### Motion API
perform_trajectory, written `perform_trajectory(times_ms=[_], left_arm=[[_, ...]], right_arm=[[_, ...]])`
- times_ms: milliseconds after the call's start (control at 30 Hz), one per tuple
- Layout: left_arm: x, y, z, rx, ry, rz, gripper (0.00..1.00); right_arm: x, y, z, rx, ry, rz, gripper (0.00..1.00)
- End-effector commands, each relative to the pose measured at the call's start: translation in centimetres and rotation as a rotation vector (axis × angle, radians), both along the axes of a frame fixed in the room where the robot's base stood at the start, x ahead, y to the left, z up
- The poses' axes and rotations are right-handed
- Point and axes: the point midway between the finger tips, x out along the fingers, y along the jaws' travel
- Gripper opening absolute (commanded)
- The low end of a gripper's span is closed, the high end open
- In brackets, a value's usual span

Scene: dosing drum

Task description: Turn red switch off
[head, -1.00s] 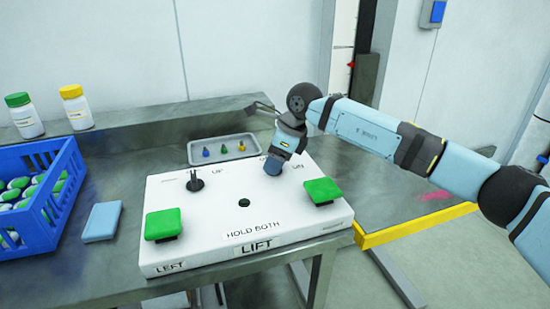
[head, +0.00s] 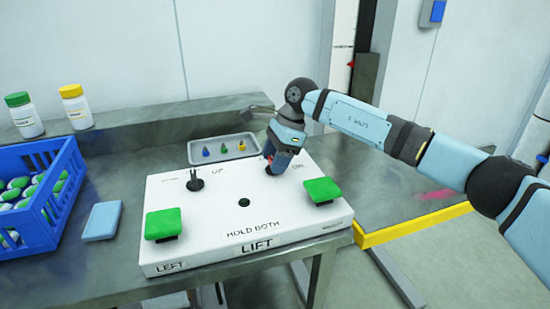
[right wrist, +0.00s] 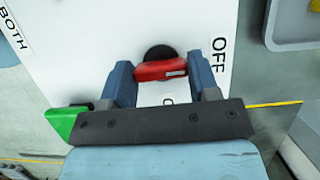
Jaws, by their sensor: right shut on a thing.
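The red switch (right wrist: 160,70) is a red handle on a round black base on the white control box (head: 215,225). In the right wrist view it lies crosswise between the two fingers of my right gripper (right wrist: 162,80), which is shut on it. The word OFF is printed on the box beside one finger. In the head view my right gripper (head: 278,163) reaches down to the back right of the box, and only a bit of red shows at its fingers. My left gripper is not in view.
Two green pads (head: 163,224) (head: 322,190) and a black switch (head: 195,181) are on the box. A small tray (head: 222,149) lies behind it. A blue crate (head: 38,235) of bottles and a light blue block (head: 102,221) are at left.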

Motion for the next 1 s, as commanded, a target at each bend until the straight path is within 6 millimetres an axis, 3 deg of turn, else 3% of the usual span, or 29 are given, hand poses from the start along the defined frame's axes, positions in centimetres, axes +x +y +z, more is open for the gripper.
perform_trajectory(times_ms=[333, 367, 433, 467, 767, 1000], left_arm=[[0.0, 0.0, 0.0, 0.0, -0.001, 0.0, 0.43], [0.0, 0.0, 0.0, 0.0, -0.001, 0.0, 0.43], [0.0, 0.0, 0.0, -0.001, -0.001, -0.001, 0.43], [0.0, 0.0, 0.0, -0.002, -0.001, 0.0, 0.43], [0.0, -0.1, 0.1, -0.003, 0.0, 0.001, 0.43], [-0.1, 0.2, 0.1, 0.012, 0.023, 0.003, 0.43]], right_arm=[[0.0, 0.0, 0.1, 0.0, -0.002, 0.002, 0.32], [0.0, 0.0, 0.1, 0.0, -0.002, 0.002, 0.62], [0.0, 0.0, 0.1, 0.0, -0.002, 0.002, 0.78], [0.0, 0.0, 0.1, 0.0, -0.002, 0.002, 0.81], [0.1, -0.1, 0.3, 0.0, -0.002, 0.001, 0.81], [0.5, -1.3, 3.7, 0.0, -0.004, 0.001, 0.81]])
